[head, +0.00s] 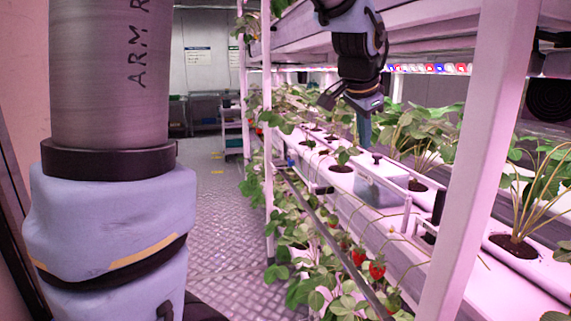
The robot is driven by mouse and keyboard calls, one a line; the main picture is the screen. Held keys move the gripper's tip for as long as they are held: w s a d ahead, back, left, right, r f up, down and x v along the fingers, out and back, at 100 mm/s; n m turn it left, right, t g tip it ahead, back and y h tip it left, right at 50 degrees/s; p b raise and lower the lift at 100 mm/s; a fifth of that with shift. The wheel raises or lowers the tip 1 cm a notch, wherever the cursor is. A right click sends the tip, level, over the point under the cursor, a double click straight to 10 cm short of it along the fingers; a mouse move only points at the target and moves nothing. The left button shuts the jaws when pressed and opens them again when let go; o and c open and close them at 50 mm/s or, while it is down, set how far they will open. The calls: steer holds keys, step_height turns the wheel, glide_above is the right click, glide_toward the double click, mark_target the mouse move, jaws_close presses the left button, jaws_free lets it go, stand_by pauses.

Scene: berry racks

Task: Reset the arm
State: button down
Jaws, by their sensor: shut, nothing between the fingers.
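My arm reaches in from the top of the head view and hangs over the white growing gutter of the right rack. My gripper (364,135) points down at its end, with narrow blue-grey fingers shut and nothing visible between them. Its tips are above the gutter, close to a clear box-like container (382,190) with a dark knob. Whether the tips touch anything cannot be told. A large grey and pale blue part of my own arm fills the left of the view.
Strawberry plants (425,130) stand in the gutter (340,190) around my gripper. Red berries (377,271) hang below its front edge. A white rack post (478,150) stands at right, and an upper shelf runs above. The metal aisle floor (222,240) at left is clear.

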steer(key=s+a+f+n+g+y, duration=0.1)
steer(key=a+f+n+y, duration=0.1)
steer(key=a+f+n, duration=0.85)
steer(key=s+a+f+n, duration=0.1)
steer(key=s+a+f, duration=0.1)
steer(key=a, duration=0.4)
steer(key=s+a+f+n+g, duration=0.1)
steer(key=s+a+f, duration=0.2)
steer(key=a+f, duration=0.1)
steer(key=s+a+f+n+g+y, duration=0.1)
steer(key=s+a+f, duration=0.2)
steer(key=a, duration=0.4)
steer(key=shift+s+a, duration=0.25)
steer(key=shift+a, duration=0.1)
